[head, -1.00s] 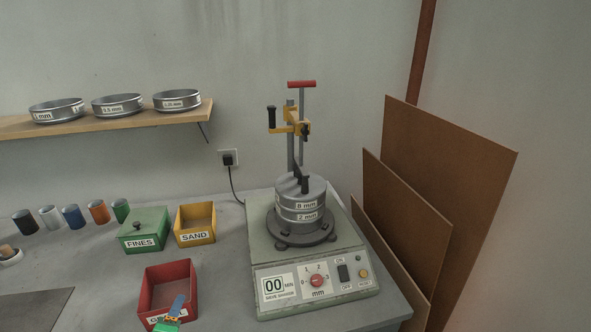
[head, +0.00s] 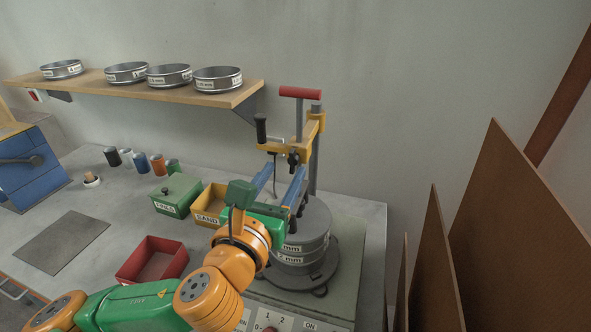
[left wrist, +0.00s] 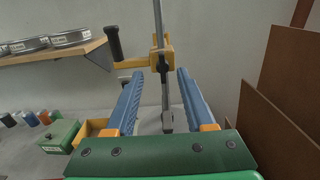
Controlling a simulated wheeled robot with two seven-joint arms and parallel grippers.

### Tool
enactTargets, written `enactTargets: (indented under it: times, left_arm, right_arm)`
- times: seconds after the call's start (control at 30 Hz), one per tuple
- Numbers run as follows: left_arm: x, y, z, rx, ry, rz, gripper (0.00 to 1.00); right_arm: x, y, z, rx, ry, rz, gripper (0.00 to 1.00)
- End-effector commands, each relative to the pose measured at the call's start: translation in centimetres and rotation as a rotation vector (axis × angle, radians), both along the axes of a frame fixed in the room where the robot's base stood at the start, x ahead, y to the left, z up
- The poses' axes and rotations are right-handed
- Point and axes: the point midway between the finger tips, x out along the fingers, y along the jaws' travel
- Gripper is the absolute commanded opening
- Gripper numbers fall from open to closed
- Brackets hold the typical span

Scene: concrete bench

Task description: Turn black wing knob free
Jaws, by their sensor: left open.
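The black wing knob (head: 293,158) sits on the yellow clamp bracket (head: 312,126) above the sieve stack (head: 305,228). In the left wrist view the small dark knob (left wrist: 163,66) shows on the bracket, ahead of and between my two blue fingers. My left gripper (head: 284,170) is open with nothing between its fingertips. In the head view it reaches up from the lower left, over the front of the stack, with its tips just below the knob. I cannot tell how far the tips are from the knob. My right gripper is not in view.
A red T-handle (head: 300,92) tops the clamp, and a black handle (head: 261,128) stands at its left. A yellow SAND box (head: 207,204), green FINES box (head: 176,194) and red box (head: 153,262) stand left. Brown boards (head: 510,230) lean at right. A shelf (head: 190,96) holds sieves.

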Motion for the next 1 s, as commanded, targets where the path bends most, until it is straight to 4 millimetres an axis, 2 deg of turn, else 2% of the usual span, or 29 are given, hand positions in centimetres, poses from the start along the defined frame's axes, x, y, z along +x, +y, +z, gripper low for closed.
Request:
enactTargets:
  times: [0.03, 0.2, 0.47, 0.67, 0.7, 1.0]
  left_arm:
    - [0.8, -0.2, 0.6, 0.000, 0.003, 0.002, 0.54]
    - [2.4, -0.8, 0.4, -0.002, 0.002, 0.000, 0.54]
    - [2.6, -0.9, 0.3, -0.003, 0.001, -0.001, 0.54]
    - [2.6, -0.9, 0.3, -0.003, 0.002, -0.001, 0.02]
    - [2.6, -0.8, 0.3, -0.003, 0.002, -0.001, 0.00]
    - [2.6, -0.8, 0.3, -0.021, 0.008, 0.000, 0.00]
  right_arm:
    - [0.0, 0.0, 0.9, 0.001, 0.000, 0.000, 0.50]
    - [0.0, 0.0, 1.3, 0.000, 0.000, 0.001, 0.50]
    - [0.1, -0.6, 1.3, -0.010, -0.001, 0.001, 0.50]
    - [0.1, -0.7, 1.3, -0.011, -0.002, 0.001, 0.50]
    - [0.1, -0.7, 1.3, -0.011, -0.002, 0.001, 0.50]
    - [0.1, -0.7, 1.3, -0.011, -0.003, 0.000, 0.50]
